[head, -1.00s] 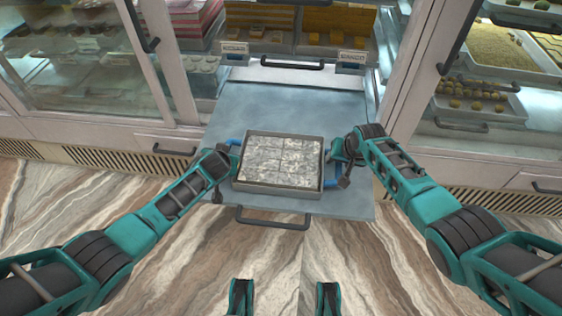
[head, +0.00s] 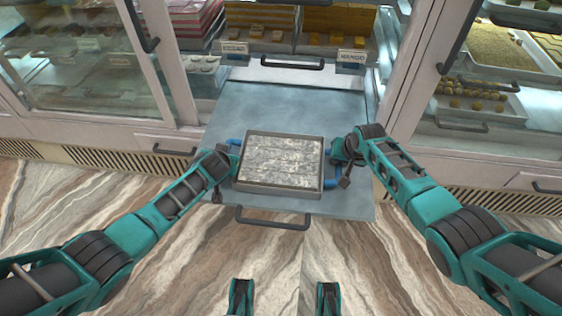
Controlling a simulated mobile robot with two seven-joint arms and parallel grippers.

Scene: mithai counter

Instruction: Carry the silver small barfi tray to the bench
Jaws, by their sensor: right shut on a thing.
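The silver small barfi tray (head: 278,190) is a grey square tray filled with silver-topped barfi pieces. It sits on or just above the pulled-out metal shelf, near its front edge; I cannot tell if there is a gap under it. It has blue handles on its left and right sides. My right gripper (head: 334,158) is shut on the tray's right handle (head: 331,183). My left gripper (head: 233,160) is at the left handle (head: 234,142), and its fingers are too hidden by the wrist to tell whether they are shut.
The metal shelf (head: 285,103) is bare behind the tray, with a dark pull handle (head: 272,219) at its front. Glass cabinets stand on both sides; sweets trays (head: 475,100) show at right. The marble floor in front is clear. No bench is identifiable.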

